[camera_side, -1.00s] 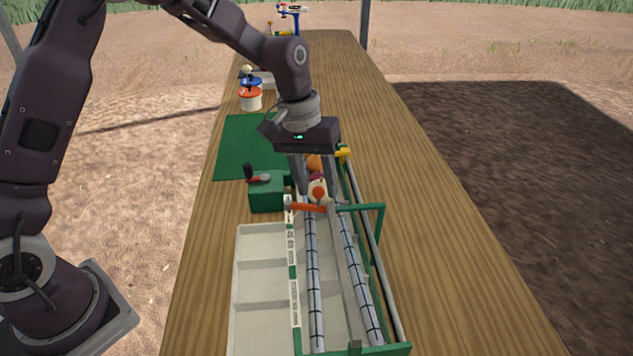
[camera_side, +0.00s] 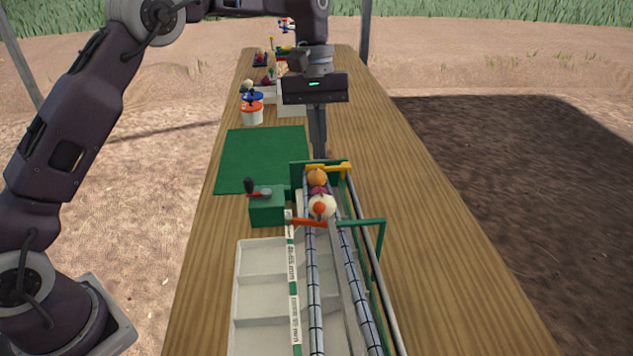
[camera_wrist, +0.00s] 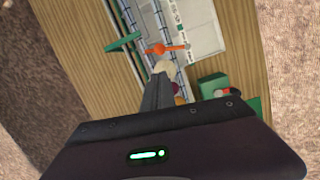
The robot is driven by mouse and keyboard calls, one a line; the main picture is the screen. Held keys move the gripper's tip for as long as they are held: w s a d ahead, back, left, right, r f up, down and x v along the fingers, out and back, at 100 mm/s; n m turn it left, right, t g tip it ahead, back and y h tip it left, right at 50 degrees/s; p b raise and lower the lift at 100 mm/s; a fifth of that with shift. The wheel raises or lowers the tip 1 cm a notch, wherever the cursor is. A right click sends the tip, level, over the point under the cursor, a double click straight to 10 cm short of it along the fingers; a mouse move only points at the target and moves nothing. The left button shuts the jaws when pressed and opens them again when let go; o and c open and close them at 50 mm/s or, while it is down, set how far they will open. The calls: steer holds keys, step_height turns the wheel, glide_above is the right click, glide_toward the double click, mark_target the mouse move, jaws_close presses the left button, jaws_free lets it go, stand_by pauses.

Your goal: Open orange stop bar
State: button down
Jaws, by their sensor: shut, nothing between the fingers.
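The orange stop bar (camera_side: 308,222) lies across the two roller rails in front of the onions in the side view. It also shows in the wrist view (camera_wrist: 168,48). Behind it a white onion (camera_side: 322,206), a dark red onion and an orange-brown onion (camera_side: 317,178) sit in a line on the rails (camera_side: 314,290). My gripper (camera_side: 320,156) is shut and empty, pointing down behind the onions and the green end frame, apart from the bar. In the wrist view the closed fingers (camera_wrist: 158,92) partly hide the onions.
A yellow bar (camera_side: 328,168) crosses the rails' far end. A green box with a lever (camera_side: 268,206) stands left of the rails, beside a white compartment tray (camera_side: 262,258). A green mat (camera_side: 262,158) and orange and blue pots (camera_side: 252,112) lie farther back. The table's right side is clear.

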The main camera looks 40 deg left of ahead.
mark_target(315, 210)
steer(key=shift+n+g, duration=0.4)
steer(key=shift+n, duration=0.1)
steer(key=x, duration=0.9)
steer(key=shift+w+a+f, duration=0.1)
steer(key=shift+a+f, duration=0.1)
steer(key=shift+a, duration=0.1)
